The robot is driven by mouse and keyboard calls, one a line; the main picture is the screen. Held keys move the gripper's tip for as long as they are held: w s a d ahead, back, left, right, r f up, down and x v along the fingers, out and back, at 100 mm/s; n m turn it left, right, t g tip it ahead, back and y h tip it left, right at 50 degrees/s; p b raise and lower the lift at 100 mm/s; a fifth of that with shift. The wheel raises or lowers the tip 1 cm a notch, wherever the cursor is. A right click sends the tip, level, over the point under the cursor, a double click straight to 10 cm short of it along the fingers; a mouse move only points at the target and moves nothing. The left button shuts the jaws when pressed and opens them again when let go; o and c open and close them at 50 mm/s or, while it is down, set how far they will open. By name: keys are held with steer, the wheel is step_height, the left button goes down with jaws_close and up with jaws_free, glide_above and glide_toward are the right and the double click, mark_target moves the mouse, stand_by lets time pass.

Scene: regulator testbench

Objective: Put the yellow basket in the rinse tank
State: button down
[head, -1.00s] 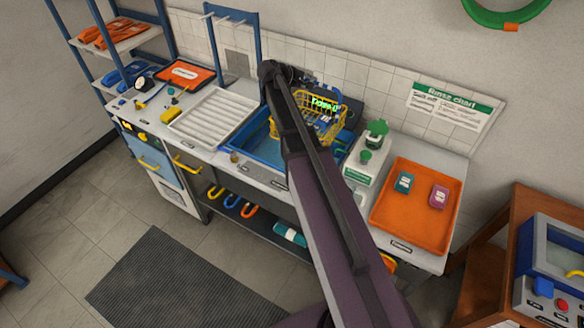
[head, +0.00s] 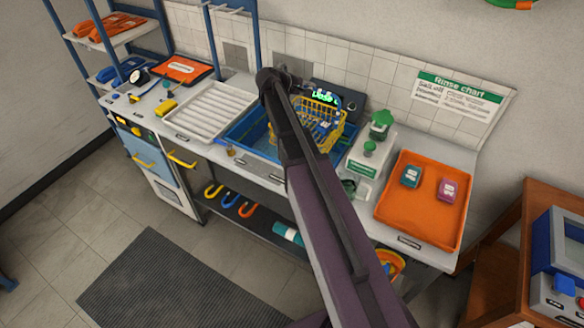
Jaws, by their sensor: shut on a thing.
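The yellow wire basket (head: 327,122) is at the right part of the blue rinse tank (head: 245,137), with small blue and pale things inside it. My arm crosses in front of the basket's left side and the tank. My gripper (head: 292,78) is at the arm's far end, behind and above the basket's left side. It is mostly hidden by the arm, and its fingertips do not show clearly. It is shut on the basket. I cannot tell whether the basket's bottom touches the tank floor.
A lit display (head: 338,97) stands behind the basket. A white ribbed drainer (head: 210,110) is left of the tank. A green-topped dispenser (head: 372,150) and an orange tray (head: 420,210) with two small boxes are to the right. A rinse chart (head: 460,97) hangs on the wall.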

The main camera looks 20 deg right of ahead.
step_height(320, 180, down, 10)
steer(key=b, duration=0.9)
steer(key=shift+a+b, duration=0.25)
steer(key=shift+b, duration=0.1)
steer(key=shift+f, duration=0.15)
steer(key=shift+f+b, duration=3.05)
steer(key=shift+b, duration=0.1)
steer(key=shift+f+b, duration=1.8)
steer(key=c, duration=0.7)
jaws_free()
